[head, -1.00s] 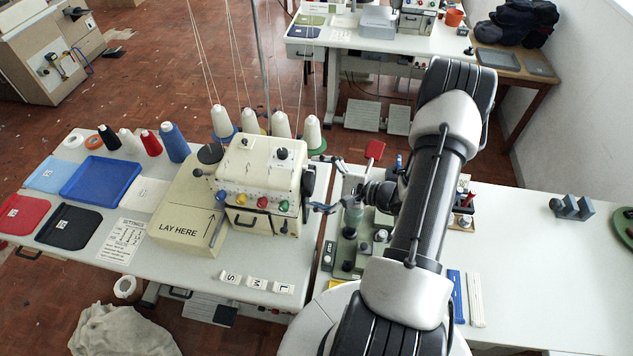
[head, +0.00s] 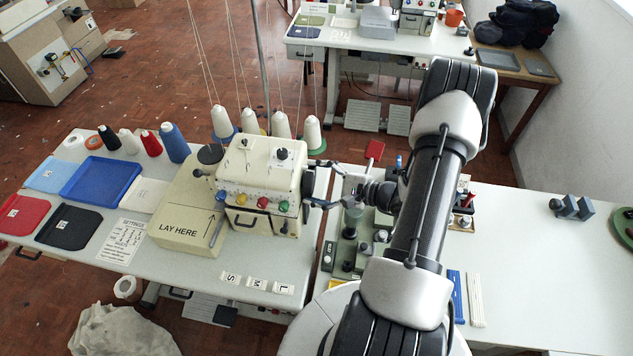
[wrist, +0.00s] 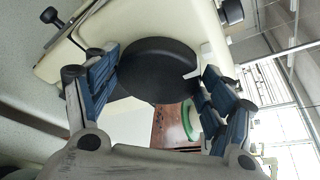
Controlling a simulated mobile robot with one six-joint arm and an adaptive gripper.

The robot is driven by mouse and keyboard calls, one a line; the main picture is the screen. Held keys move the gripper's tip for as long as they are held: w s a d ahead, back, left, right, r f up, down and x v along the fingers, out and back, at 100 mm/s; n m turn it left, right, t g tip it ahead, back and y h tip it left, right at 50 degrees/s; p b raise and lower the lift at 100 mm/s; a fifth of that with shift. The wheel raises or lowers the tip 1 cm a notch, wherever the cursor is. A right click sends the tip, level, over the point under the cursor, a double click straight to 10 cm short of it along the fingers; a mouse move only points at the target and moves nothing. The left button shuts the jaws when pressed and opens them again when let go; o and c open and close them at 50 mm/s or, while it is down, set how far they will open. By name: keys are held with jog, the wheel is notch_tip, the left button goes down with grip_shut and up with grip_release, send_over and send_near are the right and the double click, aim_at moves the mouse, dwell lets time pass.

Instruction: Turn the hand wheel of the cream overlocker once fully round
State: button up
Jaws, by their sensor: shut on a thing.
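The cream overlocker (head: 258,170) stands on the left table, with thread cones behind it. Its black hand wheel (wrist: 158,70) fills the middle of the wrist view, on the machine's side, with a white mark at its right edge. In the head view the wheel (head: 307,183) is small and partly hidden at the machine's right side. My gripper (wrist: 160,72) has one blue-padded finger on either side of the wheel and is shut on its rim. In the head view my gripper (head: 319,184) reaches the wheel from the right.
A cream board marked LAY HERE (head: 185,228) lies left of the machine, beside a blue tray (head: 100,183). A green machine (head: 352,250) stands under my wrist on the right-hand table. The right part of that table is mostly clear.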

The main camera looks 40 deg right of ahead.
jog(key=shift+w+d+r+m+g+y+p, duration=0.15)
jog(key=shift+m+g+y+p, duration=0.4)
jog(key=shift+m, duration=0.55)
jog(key=shift+w+d+m+g+y, duration=0.15)
jog(key=shift+m+g+y, duration=0.3)
jog(key=shift+m+g, duration=0.55)
jog(key=m+y, duration=0.1)
jog(key=m, duration=0.1)
jog(key=shift+w+d+m+g+p, duration=0.1)
jog(key=shift+d+m+g+p, duration=0.05)
jog(key=shift+m+g+p, duration=0.25)
jog(key=shift+w+d+m+g+y+b, duration=0.15)
jog(key=shift+m+g+y+b, duration=0.2)
jog(key=shift+m+y, duration=0.75)
jog(key=shift+m, duration=0.3)
jog(key=o, duration=1.1)
